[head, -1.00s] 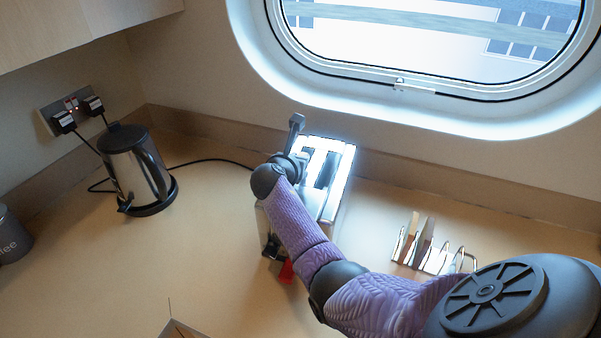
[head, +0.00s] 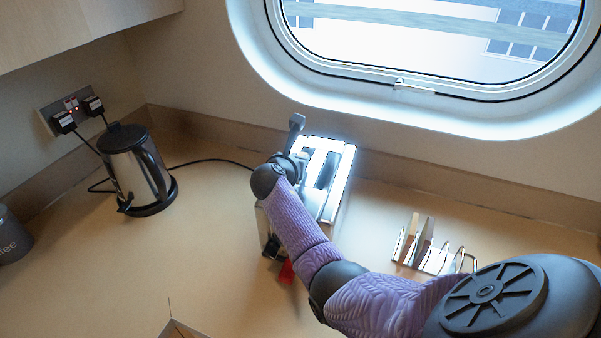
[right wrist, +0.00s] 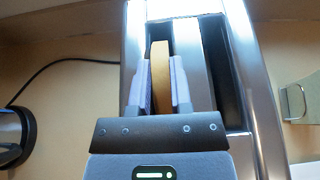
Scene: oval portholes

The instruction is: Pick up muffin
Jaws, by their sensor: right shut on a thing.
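The muffin (right wrist: 160,75) shows in the right wrist view as a thin tan slice seen edge-on. My right gripper (right wrist: 161,92) is shut on it, with one pale finger on each side. The slice lines up with the left slot of the shiny metal toaster (right wrist: 210,55); how deep it sits in the slot I cannot tell. In the head view the toaster (head: 338,178) stands against the back wall, partly behind my right arm. The muffin and my right fingertips are hidden there. My left gripper is not in view.
A dark coffee canister (head: 10,238) is at the left edge. The counter between kettle and toaster is clear.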

